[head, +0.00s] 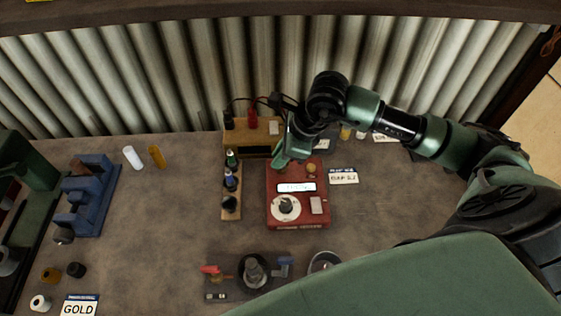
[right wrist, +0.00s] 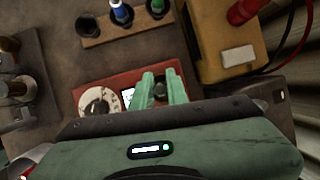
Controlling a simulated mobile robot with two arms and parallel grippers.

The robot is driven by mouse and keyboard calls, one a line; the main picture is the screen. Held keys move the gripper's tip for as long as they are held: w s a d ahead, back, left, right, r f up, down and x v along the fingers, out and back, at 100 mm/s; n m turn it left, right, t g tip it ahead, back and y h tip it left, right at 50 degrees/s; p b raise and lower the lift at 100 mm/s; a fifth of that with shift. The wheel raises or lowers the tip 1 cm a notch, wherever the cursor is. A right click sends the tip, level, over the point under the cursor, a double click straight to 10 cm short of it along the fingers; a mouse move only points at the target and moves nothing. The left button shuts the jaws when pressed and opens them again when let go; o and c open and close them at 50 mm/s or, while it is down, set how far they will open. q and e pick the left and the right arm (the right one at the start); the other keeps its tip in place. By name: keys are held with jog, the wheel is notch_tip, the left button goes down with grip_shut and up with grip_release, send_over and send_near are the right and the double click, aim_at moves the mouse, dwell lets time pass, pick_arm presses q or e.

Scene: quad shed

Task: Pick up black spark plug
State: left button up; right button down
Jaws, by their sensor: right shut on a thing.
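My right gripper (head: 280,160) is over the upper left part of the red box (head: 298,216). In the right wrist view its two green fingers (right wrist: 163,88) are shut on a small dark thing (right wrist: 160,91), which looks like the black spark plug. The fingers hide most of it, and I cannot tell whether it still touches the box. A wooden rack (head: 231,215) left of the box holds a green-topped piece (head: 232,158) and a blue one (head: 230,180). A dark round shape (right wrist: 86,27) is at the rack's end. My left gripper is not in view.
A wooden box with red and black terminals (head: 252,140) stands behind the red box. A blue stepped block (head: 88,196) is at the left. A small tray with a dark round part (head: 254,272) is in front.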

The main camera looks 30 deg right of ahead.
jog(key=shift+s+f, duration=0.1)
jog(key=shift+f, duration=0.05)
jog(key=shift+r, duration=0.5)
notch_tip(320, 180, up, 8)
jog(key=b, duration=0.2)
jog(key=shift+f+b, duration=0.1)
jog(key=shift+b, duration=0.2)
jog(key=shift+r, duration=0.65)
